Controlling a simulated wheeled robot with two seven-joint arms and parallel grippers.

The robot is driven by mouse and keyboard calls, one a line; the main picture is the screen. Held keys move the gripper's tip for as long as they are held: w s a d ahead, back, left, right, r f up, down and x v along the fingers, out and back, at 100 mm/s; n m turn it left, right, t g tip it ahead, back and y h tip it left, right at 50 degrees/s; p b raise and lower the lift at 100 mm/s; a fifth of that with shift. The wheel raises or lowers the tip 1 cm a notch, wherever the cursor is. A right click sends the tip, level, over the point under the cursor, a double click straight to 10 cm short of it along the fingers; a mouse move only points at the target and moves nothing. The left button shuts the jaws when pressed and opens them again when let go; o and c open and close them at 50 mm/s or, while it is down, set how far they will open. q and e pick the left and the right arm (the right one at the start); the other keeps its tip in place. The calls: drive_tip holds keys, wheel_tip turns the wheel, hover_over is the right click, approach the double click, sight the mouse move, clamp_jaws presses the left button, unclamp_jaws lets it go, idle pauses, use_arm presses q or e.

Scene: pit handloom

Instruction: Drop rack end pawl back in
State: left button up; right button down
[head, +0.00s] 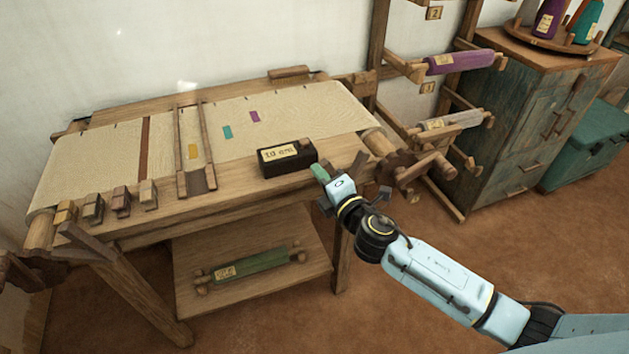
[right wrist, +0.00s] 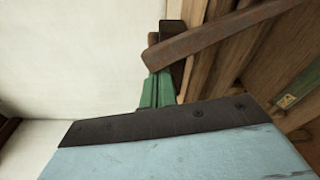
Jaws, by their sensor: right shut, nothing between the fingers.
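My right gripper (head: 321,174) is at the right front corner of the loom, beside the black labelled box. Its green fingertips (right wrist: 157,90) are together with nothing between them. A short wooden lever (head: 356,167), which looks like the pawl, stands just right of the fingertips, near a dark toothed wheel (head: 397,167) on the beam end. In the right wrist view a brown wooden bar (right wrist: 215,36), probably this lever, slants just beyond the fingertips. I cannot tell whether it touches the fingers or the wheel's teeth. My left gripper is not in view.
The black labelled box (head: 287,158) sits on the loom's front beam. The cloth (head: 290,115) stretches behind it. A rack with spools (head: 460,62) and a green cabinet (head: 520,115) stand at the right. The floor in front is clear.

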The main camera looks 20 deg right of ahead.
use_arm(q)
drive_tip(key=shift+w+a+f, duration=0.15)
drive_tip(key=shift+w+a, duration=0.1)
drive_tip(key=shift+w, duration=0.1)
use_arm(e)
drive_tip(key=d+r+m+t, duration=0.1)
drive_tip(key=d+r+m, duration=0.1)
drive_tip(key=d+m, duration=0.6)
drive_tip(key=shift+r, duration=0.15)
drive_tip(key=shift+w+d, duration=0.1)
drive_tip(key=shift+d, duration=0.05)
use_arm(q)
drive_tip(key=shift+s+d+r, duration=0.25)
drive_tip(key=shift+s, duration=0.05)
use_arm(e)
drive_tip(key=s+d, duration=0.2)
drive_tip(key=s, duration=1.1)
drive_tip(key=shift+f, duration=0.4)
